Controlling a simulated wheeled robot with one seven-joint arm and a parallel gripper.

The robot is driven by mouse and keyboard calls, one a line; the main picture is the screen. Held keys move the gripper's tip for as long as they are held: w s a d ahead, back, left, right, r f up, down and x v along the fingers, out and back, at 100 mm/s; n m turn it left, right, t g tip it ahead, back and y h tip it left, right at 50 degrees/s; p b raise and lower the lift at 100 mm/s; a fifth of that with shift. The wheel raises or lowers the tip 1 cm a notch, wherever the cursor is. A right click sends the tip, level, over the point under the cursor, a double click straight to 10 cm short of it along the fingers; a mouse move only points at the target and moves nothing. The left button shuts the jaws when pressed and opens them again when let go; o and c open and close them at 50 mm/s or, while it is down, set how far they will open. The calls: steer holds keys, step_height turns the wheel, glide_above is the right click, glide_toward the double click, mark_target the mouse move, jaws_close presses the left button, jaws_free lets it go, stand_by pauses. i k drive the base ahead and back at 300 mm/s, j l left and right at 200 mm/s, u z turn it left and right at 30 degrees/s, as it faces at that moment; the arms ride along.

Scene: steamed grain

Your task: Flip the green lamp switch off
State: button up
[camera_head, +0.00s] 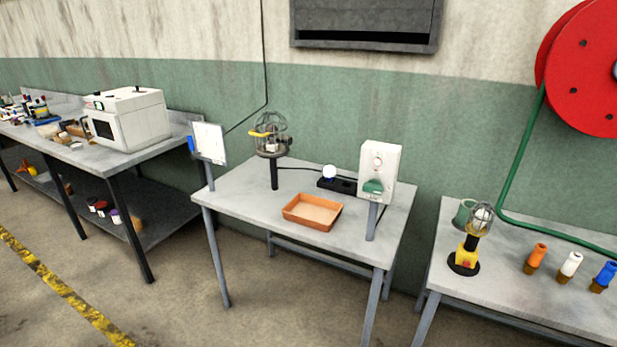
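A white switch box (391,157) stands upright on a grey post near the right end of the middle table. It has a green switch part (373,187) low on its front and a small round knob or light (378,161) above it. I cannot tell from this distance which way the switch is set. A caged lamp (270,133) with a yellow part stands on a dark post at the table's back left. A small white bulb (329,171) sits on a black base between them. My gripper is not in view.
An orange tray (293,216) lies on the middle table (243,204), left of the switch post. A sign plate (209,142) stands at its left corner. The right table holds a yellow-based caged lamp (466,254) and several bottles. Floor in front is clear.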

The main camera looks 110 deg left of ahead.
mark_target(373, 186)
steer(key=u, duration=3.2)
